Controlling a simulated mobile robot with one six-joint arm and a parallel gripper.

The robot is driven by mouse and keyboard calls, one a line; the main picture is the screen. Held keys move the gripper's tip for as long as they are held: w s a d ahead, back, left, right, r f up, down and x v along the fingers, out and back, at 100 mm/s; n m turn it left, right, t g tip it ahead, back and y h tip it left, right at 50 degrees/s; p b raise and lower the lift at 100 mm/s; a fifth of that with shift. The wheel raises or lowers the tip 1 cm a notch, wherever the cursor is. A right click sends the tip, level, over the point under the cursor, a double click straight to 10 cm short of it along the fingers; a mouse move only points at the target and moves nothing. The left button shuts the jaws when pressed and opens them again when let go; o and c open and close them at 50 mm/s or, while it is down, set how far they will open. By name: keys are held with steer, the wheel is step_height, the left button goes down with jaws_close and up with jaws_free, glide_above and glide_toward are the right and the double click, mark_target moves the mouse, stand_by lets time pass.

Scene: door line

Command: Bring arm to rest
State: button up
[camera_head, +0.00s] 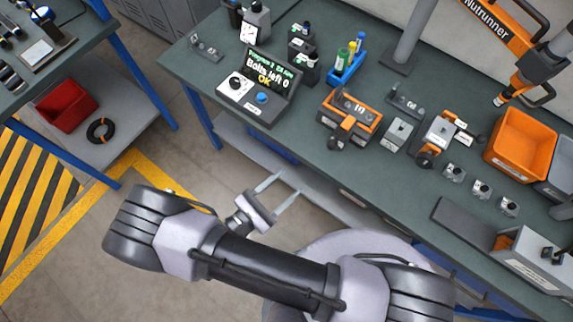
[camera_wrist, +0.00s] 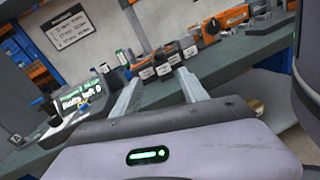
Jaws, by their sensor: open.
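My gripper (camera_head: 278,191) is open and empty, with its two flat fingers spread apart. In the head view it is in front of the workbench (camera_head: 300,135), over the gap near the bench's front edge. In the wrist view the two fingers (camera_wrist: 157,92) point toward the bench front, with nothing between them. My arm is bent across the lower part of the head view. A control box (camera_head: 259,88) with a lit screen stands on the bench; the screen reads "Bolts left 0" and "OK". It also shows in the wrist view (camera_wrist: 75,110).
Bottles in a blue holder (camera_head: 346,62) stand at the back. A second bench with a red bin (camera_head: 67,106) is at left. Floor at lower left is clear.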

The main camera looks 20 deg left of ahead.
steer(key=d+r+m+g+y+b, duration=0.3)
steer(key=d+r+m, duration=0.6)
steer(key=r+m, duration=0.4)
steer(key=d+r+m+g+y+b, duration=0.3)
steer(key=d+r+m+g+y, duration=0.3)
steer(key=r+m, duration=0.7)
steer(key=w+d+m+y, duration=0.1)
steer(key=d+m+y, duration=0.1)
steer(key=m, duration=0.4)
steer(key=shift+d+g+b, duration=0.3)
steer(key=shift+d+b, duration=0.1)
steer(key=shift+d, duration=0.35)
